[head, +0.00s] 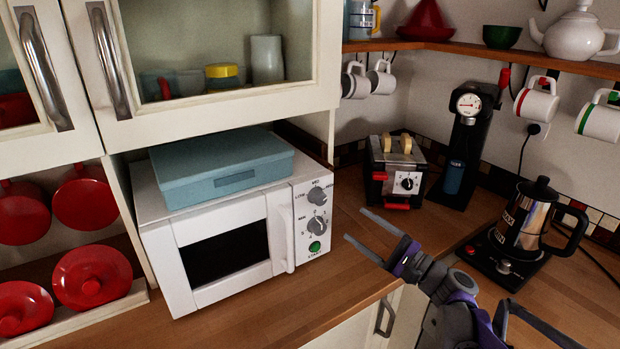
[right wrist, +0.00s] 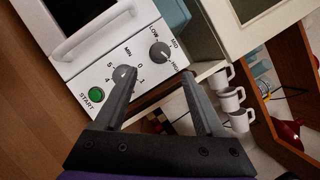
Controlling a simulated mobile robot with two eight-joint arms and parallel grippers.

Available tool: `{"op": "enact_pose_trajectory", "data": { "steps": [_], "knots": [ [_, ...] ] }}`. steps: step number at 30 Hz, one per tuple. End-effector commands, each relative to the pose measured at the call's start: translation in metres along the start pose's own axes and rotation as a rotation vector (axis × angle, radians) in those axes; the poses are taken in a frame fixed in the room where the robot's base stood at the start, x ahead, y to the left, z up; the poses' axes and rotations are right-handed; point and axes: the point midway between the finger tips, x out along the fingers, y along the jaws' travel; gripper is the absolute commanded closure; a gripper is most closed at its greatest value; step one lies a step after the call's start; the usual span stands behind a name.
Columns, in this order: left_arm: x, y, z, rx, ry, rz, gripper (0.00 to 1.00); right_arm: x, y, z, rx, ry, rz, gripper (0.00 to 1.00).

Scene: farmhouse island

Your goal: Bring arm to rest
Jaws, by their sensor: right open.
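My right gripper (head: 366,230) is open and empty. In the head view it hangs above the wooden counter, just right of the white microwave (head: 182,293). In the right wrist view the two dark fingers of the gripper (right wrist: 160,82) stand apart. Behind them is the microwave's control panel (right wrist: 88,74) with its knobs and green start button. One finger overlaps the lower knob in that view; I cannot tell any contact from it. My left gripper is not in view.
A blue box (head: 222,170) lies on the microwave. A toaster (head: 394,170), a black appliance with a gauge (head: 468,104) and a kettle (head: 527,216) stand on the counter (head: 345,285). Mugs (head: 536,101) hang under the shelf.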

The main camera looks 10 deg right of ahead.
Motion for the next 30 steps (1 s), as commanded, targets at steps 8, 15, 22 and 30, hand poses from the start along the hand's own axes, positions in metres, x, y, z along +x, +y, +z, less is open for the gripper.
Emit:
{"op": "enact_pose_trajectory", "data": {
  "steps": [8,15,22,30],
  "knots": [
    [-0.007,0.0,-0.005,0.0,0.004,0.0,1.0,0.007,0.082,0.047,-0.179,0.059,0.325,0.28],
    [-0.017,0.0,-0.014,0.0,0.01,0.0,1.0,-0.054,0.197,0.097,-0.594,0.092,0.868,0.28],
    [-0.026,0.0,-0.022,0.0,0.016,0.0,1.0,-0.15,0.247,0.11,-1.069,0.047,1.317,0.28],
    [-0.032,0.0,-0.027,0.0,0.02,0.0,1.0,-0.209,0.249,0.103,-1.426,-0.011,1.582,0.28]
  ]
}}
